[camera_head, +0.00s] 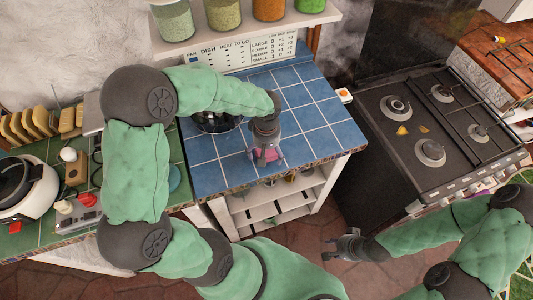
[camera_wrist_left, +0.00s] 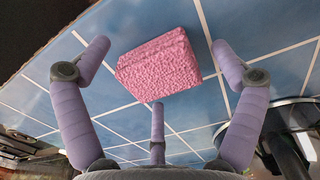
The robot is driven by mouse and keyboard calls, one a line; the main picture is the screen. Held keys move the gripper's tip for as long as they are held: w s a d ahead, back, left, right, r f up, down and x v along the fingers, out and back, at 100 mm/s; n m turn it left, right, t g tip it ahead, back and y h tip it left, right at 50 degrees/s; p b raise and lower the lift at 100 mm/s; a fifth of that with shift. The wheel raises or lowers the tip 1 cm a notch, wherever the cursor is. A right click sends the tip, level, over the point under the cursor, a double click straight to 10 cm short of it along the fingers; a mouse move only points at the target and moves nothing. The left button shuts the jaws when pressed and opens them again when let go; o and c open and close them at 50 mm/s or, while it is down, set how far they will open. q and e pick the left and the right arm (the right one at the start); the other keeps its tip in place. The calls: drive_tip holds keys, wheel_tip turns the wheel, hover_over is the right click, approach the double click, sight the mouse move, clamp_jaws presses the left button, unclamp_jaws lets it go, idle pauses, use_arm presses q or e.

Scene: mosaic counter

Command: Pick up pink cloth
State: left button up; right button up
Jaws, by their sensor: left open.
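The pink cloth (camera_wrist_left: 160,66) is a folded, nubby block lying on the blue tiles (camera_wrist_left: 215,20). In the head view only a bit of the pink cloth (camera_head: 270,155) shows under my left gripper (camera_head: 265,153). In the left wrist view my left gripper (camera_wrist_left: 160,62) is open, its lilac fingers spread on either side of the cloth. Gaps show between cloth and fingers, and it is not held. My right gripper (camera_head: 343,246) hangs low over the floor, right of the counter, with its fingers apart and nothing seen in it.
A dark round pan or bowl (camera_head: 215,122) stands on the blue counter behind my left arm. A black stove (camera_head: 425,130) stands to the right. A white rice cooker (camera_head: 25,185) stands at the left. The right side of the blue counter (camera_head: 310,115) is clear.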

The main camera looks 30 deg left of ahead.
use_arm(q)
drive_tip(key=c, duration=1.4)
drive_tip(key=shift+r, duration=0.6)
wheel_tip(320, 180, up, 2)
drive_tip(key=shift+r+p, duration=0.15)
drive_tip(key=shift+p, duration=0.3)
drive_tip(key=s+d+r+p, duration=0.2)
drive_tip(key=s+d+r, duration=0.5)
drive_tip(key=d, duration=0.5)
drive_tip(key=shift+r+p, duration=0.4)
drive_tip(key=shift+r, duration=0.85)
drive_tip(key=shift+d, duration=0.1)
